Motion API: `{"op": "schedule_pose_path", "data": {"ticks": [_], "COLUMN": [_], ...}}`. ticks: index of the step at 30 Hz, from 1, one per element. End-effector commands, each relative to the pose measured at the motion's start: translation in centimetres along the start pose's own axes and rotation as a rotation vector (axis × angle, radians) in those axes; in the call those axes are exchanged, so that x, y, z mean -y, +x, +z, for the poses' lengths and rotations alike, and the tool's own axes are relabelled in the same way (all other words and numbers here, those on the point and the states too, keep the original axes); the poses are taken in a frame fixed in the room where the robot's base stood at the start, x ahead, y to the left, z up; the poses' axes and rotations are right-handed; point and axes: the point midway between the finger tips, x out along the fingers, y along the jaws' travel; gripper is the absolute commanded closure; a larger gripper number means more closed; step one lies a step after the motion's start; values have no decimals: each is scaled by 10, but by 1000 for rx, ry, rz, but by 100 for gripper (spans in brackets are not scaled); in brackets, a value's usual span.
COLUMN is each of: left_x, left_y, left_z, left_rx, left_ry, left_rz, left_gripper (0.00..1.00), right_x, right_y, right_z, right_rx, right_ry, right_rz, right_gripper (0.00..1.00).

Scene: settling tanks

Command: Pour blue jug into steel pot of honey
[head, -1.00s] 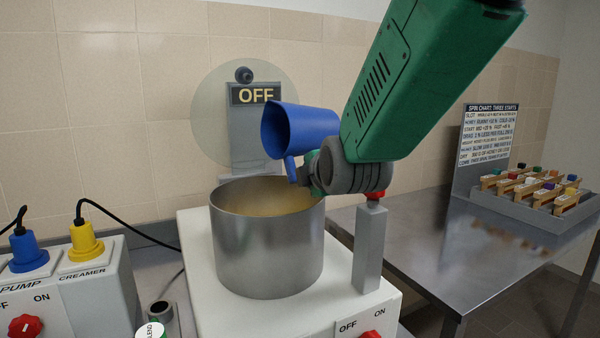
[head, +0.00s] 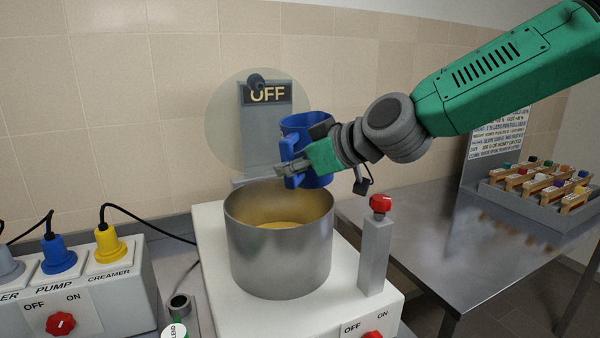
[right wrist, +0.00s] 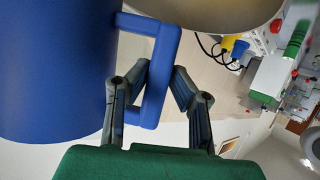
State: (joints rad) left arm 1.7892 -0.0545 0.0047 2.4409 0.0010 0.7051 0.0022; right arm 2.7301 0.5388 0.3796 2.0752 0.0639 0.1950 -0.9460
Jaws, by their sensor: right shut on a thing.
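The blue jug (head: 318,126) is upright or nearly so, above the back right of the pot's rim. My right gripper (head: 286,174) is shut on its handle. In the right wrist view the handle (right wrist: 153,112) sits between the two fingers (right wrist: 164,80), with the jug body (right wrist: 55,70) to the left. The open steel pot (head: 280,262) stands on a white base, with golden honey (head: 280,224) low inside. The jug's contents are hidden. My left gripper is out of view.
A post with a red knob (head: 380,204) stands right of the pot. A round clear disc and OFF sign (head: 267,95) are behind it. A control box (head: 80,290) with plugs is at left. A steel table (head: 440,235) with a block tray (head: 540,200) is at right.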

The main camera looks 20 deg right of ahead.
Motion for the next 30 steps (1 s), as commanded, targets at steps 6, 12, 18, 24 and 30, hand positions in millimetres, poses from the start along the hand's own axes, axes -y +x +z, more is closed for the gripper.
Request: {"op": "schedule_pose_path", "data": {"ticks": [6, 12, 18, 24, 30], "left_x": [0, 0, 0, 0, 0], "left_y": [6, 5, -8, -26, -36], "left_z": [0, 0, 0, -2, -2], "left_rx": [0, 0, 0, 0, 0], "left_ry": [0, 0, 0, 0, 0], "left_rz": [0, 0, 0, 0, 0], "left_gripper": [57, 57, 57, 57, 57], "right_x": [5, 5, 1, -2, -4], "right_y": [0, -1, -8, -17, -23], "right_z": [-5, -6, -20, -39, -50], "right_rx": [-36, -35, -35, -35, -34], "right_ry": [83, 80, 79, 79, 78], "right_rz": [-35, -34, -33, -33, -33], "right_gripper": [100, 100, 100, 100, 100]}}
